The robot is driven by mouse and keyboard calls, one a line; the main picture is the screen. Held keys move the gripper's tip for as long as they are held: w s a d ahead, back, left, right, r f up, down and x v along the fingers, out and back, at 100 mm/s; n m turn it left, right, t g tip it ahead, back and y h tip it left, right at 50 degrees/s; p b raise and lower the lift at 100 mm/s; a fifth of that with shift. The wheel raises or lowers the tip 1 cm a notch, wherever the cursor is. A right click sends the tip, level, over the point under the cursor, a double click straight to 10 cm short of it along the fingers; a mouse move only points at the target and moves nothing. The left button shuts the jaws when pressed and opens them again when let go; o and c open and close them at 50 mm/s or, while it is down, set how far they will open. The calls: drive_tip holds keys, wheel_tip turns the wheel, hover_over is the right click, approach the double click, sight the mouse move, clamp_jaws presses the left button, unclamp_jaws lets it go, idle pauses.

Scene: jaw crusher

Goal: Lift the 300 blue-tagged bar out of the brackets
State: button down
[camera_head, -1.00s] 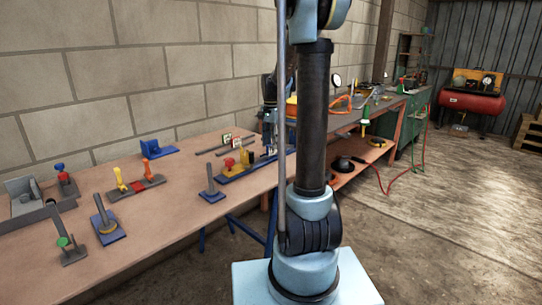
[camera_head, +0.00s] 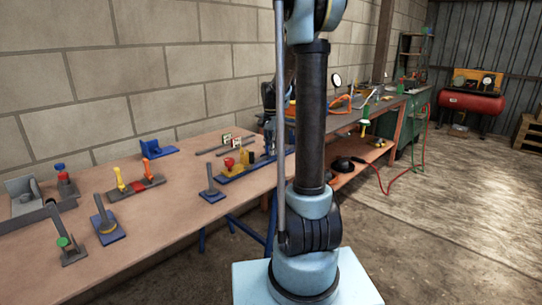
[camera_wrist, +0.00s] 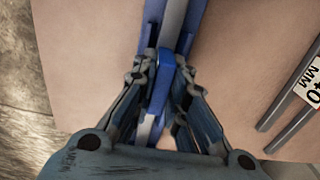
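In the wrist view a narrow grey bar (camera_wrist: 172,18) runs up the picture between blue bracket walls, with a bright blue piece (camera_wrist: 161,80) on it. My gripper (camera_wrist: 161,74) has its fingers drawn in close on both sides of this blue piece and looks shut on it. No number can be read on it. In the head view my gripper (camera_head: 270,147) is small, down at the far end of a blue-based fixture (camera_head: 232,176). My arm hides part of that area, and the bar cannot be made out there.
Two grey bars (camera_wrist: 291,112) with a white tag reading "40 MM" lie on the bench at the right of the wrist view. Several other fixtures stand on the bench (camera_head: 165,215) at the left.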

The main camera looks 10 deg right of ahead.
drive_tip(key=shift+w+r, duration=0.1)
drive_tip(key=shift+r, duration=1.3)
drive_tip(key=shift+r, duration=2.2)
